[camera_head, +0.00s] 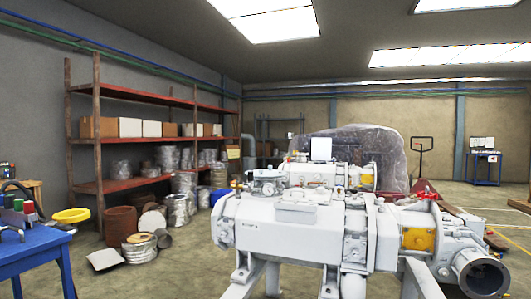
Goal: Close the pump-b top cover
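A large light-grey screw vacuum pump (285,228) stands on a grey frame, right of centre and close by. A raised block with a flat top (297,207) sits on its upper side; I cannot tell if this is the top cover or whether it is open. A second grey pump (318,172) with a yellow part shows just behind. A white upright panel (321,149) stands above that rear pump. I cannot read which one is pump-b. My gripper does not show in this view.
A blue table (38,246) with tools stands at the left edge. Rusty shelves (140,183) with boxes line the left wall, with drums and cans on the floor. A pipe flange (481,272) juts toward the lower right.

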